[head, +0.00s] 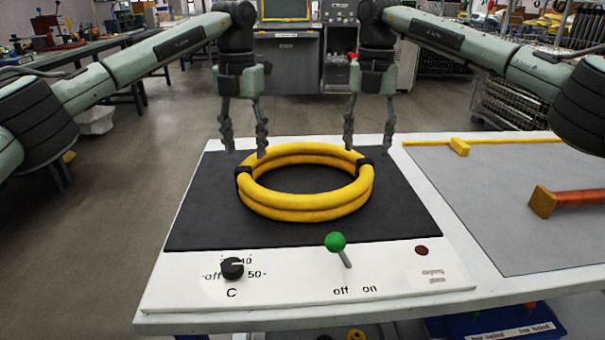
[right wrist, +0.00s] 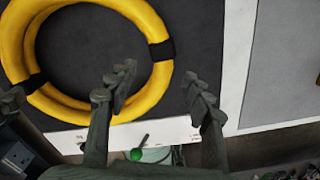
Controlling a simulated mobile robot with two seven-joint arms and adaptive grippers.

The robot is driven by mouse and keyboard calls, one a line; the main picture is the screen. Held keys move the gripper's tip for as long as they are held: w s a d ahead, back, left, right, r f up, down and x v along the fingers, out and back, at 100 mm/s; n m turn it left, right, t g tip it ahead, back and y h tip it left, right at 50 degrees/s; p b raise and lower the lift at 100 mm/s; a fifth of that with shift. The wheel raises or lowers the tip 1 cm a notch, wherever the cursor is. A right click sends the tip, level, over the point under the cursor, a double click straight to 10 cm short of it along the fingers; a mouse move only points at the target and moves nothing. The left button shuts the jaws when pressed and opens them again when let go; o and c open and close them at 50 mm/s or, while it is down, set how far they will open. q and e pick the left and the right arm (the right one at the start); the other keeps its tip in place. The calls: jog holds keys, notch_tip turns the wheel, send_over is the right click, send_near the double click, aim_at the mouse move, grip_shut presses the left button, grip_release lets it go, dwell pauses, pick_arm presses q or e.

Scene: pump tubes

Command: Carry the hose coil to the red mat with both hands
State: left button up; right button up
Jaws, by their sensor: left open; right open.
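The hose coil (head: 306,207) is a yellow ring of stacked loops with two black bands, lying flat on a black mat (head: 200,225). It also shows in the right wrist view (right wrist: 75,113). My left gripper (head: 245,150) is open and empty, above the coil's left back side near the left band. My right gripper (head: 368,147) is open and empty, above the right back side near the right band. In the right wrist view its fingers (right wrist: 160,85) are spread, with the band (right wrist: 161,50) beyond the gap. I see no red mat.
The white panel in front carries a black knob (head: 232,268) and a green-topped lever (head: 336,242). To the right, a grey mat (head: 490,215) holds a yellow bar (head: 500,142) and an orange-handled tool (head: 580,198). The grey mat's middle is clear.

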aim_at(248, 164)
pick_arm(q)
jog(key=shift+s+r, duration=0.1)
pick_arm(e)
jog(key=shift+s, duration=0.1)
pick_arm(q)
jog(key=shift+f, duration=3.95)
pick_arm(e)
jog(key=shift+f, duration=3.9)
pick_arm(q)
grip_shut()
pick_arm(e)
grip_shut()
pick_arm(q)
jog(key=shift+r, duration=0.15)
pick_arm(e)
jog(key=shift+r, duration=0.15)
